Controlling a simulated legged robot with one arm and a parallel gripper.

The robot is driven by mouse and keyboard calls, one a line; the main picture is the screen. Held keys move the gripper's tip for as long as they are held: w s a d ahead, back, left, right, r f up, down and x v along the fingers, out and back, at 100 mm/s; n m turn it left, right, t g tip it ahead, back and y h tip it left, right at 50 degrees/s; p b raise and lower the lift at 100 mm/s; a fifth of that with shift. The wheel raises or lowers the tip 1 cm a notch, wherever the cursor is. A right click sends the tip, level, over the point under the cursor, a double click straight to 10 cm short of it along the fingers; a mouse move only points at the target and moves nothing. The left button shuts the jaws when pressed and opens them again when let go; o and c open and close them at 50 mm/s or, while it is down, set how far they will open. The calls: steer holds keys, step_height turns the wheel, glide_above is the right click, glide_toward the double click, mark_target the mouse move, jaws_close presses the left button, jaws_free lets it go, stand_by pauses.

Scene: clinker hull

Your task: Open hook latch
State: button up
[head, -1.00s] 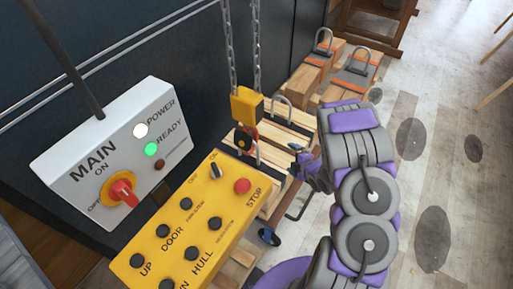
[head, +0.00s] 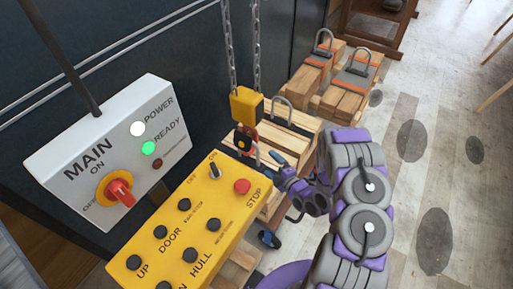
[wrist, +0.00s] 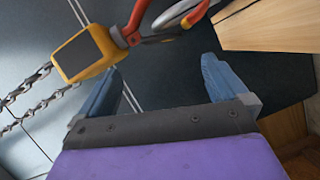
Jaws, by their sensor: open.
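The hook block is a yellow housing (head: 246,105) hanging on two chains, with a dark and red hook (head: 245,140) below it. In the wrist view the yellow block (wrist: 84,52) is at upper left, and its red hook and latch (wrist: 136,28) are just beyond the left finger. A grey metal ring or bail (wrist: 180,14) runs by the hook; I cannot tell if it sits inside it. My gripper (wrist: 160,88) is open, with nothing between its blue fingers. In the head view my gripper (head: 280,165) is to the right of the hook and a little lower, apart from it.
A yellow pendant panel (head: 205,215) and a grey main switch box (head: 110,150) stand at left. Timber bundles with lifting bails (head: 292,122) lie behind the hook, and more (head: 350,80) lie farther back. The floor (head: 430,150) at right is clear.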

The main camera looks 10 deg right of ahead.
mark_target(251, 145)
steer(key=b+x, duration=0.2)
steer(key=x, duration=1.1)
steer(key=shift+w, duration=0.2)
steer(key=shift+c, duration=0.3)
steer(key=shift+r, duration=0.1)
steer(key=c, duration=1.1)
steer(key=shift+a+r, duration=0.1)
steer(key=shift+a, duration=0.05)
